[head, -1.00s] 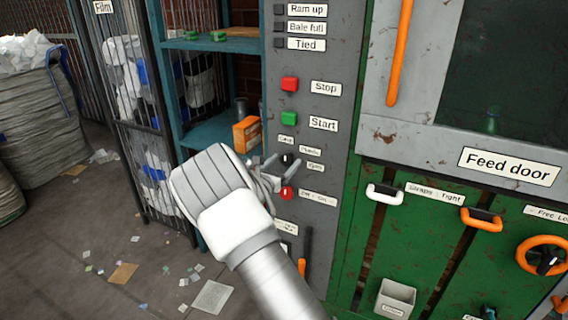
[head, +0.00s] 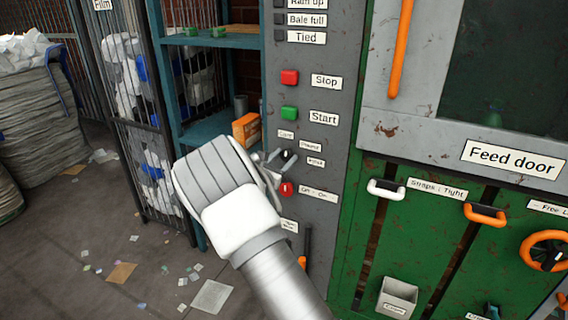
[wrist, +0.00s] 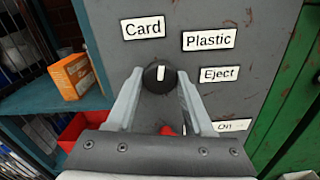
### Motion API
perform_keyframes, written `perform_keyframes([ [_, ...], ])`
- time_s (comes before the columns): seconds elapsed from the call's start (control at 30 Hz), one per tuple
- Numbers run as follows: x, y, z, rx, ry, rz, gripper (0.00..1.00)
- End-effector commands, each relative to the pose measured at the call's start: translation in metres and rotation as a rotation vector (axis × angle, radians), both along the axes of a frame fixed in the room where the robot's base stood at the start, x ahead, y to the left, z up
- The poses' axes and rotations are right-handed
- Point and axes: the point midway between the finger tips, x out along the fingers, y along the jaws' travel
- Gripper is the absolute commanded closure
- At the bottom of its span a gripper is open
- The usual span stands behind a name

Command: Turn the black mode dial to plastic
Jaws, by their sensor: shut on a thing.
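The black mode dial (wrist: 157,76) is on the grey panel, with a white mark that points roughly up, between the Card label (wrist: 143,27) and the Plastic label (wrist: 209,40). The Eject label (wrist: 220,74) is to its right. My gripper (wrist: 160,80) has one finger on each side of the dial and is shut on it. In the head view, my gripper (head: 277,157) reaches the panel from the lower left, and the dial (head: 287,155) shows small between the fingertips.
Just below the dial is a red switch (head: 286,189), partly hidden by my gripper in the wrist view. Above are the green Start button (head: 289,113) and red Stop button (head: 289,77). A teal shelf (head: 205,133) with an orange box (head: 246,130) stands left.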

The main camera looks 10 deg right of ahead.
Motion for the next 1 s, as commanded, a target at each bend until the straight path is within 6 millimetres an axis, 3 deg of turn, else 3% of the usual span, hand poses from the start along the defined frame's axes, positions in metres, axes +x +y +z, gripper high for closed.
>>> perform_keyframes([
  [0.6,-0.0002,-0.0001,-0.0057,0.420,-0.307,-0.001,1.00],
  [1.0,-0.0001,0.0001,-0.0022,0.545,-0.396,0.000,1.00],
])
